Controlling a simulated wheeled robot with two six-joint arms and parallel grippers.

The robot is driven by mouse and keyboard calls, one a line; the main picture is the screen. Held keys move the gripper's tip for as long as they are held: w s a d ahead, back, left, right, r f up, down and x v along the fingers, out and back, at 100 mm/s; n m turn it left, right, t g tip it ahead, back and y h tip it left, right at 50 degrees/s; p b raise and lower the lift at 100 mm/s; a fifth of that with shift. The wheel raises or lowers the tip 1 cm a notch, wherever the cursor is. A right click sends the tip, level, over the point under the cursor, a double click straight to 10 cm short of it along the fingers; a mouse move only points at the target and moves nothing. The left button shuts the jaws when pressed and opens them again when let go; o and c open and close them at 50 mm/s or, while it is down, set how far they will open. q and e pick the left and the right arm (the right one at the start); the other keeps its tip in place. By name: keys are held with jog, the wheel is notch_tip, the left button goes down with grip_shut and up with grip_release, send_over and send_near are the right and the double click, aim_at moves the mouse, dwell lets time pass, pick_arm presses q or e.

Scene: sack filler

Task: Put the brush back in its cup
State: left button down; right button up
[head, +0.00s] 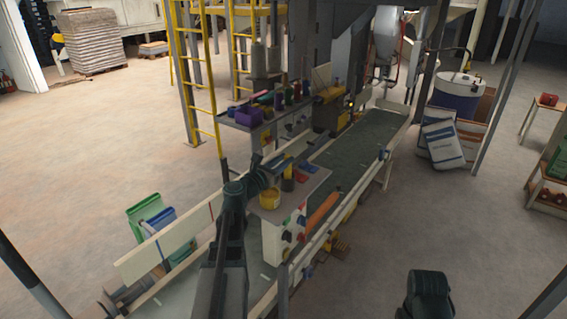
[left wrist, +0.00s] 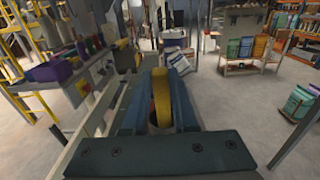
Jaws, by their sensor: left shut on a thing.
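My left gripper (head: 293,162) reaches over the small grey shelf beside the conveyor. In the left wrist view its two blue-grey fingers (left wrist: 160,105) are shut on a yellow piece, which I take to be the brush (left wrist: 161,92). The brush's lower end is mostly hidden between the fingers. In the head view a dark and yellowish upright piece (head: 288,183) shows just under the gripper; it is too small to tell apart. A yellow cup (head: 269,199) stands on the shelf's near left corner, a little to the left of that piece.
The grey shelf (head: 295,208) also holds small red and blue things (head: 309,169). A green conveyor belt (head: 345,155) with pale side rails runs along its right. A second shelf with a purple bin (head: 248,116) and several coloured items stands behind.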

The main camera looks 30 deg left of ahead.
pick_arm(q)
jog(key=shift+f, duration=0.25)
jog(key=c, duration=0.7)
grip_release()
jog(key=shift+r, duration=0.1)
jog(key=shift+r, duration=0.1)
jog(key=shift+s+r, duration=0.1)
jog(key=shift+s, duration=0.05)
jog(key=s, duration=1.1)
jog(key=shift+s+a, duration=0.3)
jog(key=shift+a, duration=0.15)
